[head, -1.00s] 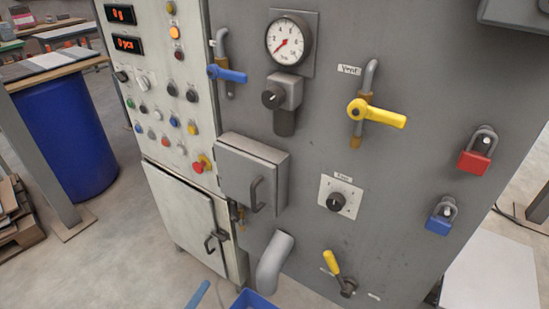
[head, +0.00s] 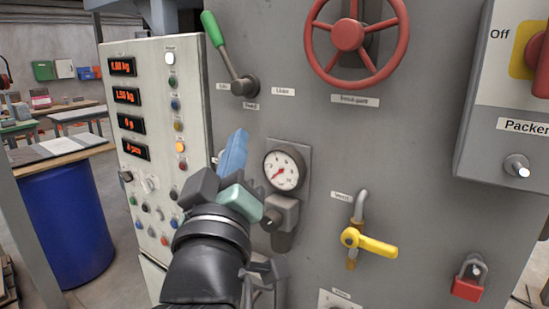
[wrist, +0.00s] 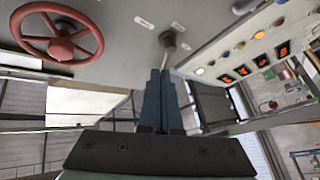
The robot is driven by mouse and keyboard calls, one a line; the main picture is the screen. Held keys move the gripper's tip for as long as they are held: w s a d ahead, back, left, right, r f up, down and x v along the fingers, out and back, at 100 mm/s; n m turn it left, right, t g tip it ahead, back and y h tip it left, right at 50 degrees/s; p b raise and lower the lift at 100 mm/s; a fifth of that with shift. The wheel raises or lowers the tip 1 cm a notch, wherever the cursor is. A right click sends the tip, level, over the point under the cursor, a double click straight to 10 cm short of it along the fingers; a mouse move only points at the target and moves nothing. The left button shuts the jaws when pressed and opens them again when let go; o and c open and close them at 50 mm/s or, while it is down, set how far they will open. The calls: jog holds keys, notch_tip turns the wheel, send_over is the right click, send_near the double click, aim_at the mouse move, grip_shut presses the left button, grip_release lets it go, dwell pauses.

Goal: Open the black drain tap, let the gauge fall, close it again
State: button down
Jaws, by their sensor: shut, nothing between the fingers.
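The pressure gauge (head: 285,169) has a white round dial on the grey panel. Its red needle points to the lower left, at the low end. A black knob (head: 271,219) sits on a grey block just under the gauge. I cannot tell whether it is the drain tap; no tap with a plainly black handle shows. My gripper (head: 240,135) is shut and empty, with its blue fingers pointing up in front of the panel, left of the gauge. In the wrist view, the two fingers (wrist: 160,72) stand together. My arm hides the panel left of and below the gauge.
A green-handled lever (head: 229,55) sits just above my fingertips. A red handwheel (head: 349,35) is at upper right. A yellow-handled tap (head: 370,244) and a red padlock (head: 467,283) are on the right. The button panel (head: 149,65) stands left.

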jog(key=s+d+r+m+t, duration=0.2)
jog(key=s+r+m+t, duration=0.1)
jog(key=s+r, duration=0.4)
jog(key=s+d+r+m+t+p, duration=0.1)
jog(key=s+d+r+m+t, duration=0.1)
jog(key=s+r, duration=0.6)
jog(key=shift+d+r+m+t+y, duration=0.45)
jog(key=shift+r+m, duration=0.2)
jog(key=shift+m, duration=0.35)
jog(key=shift+f, duration=0.15)
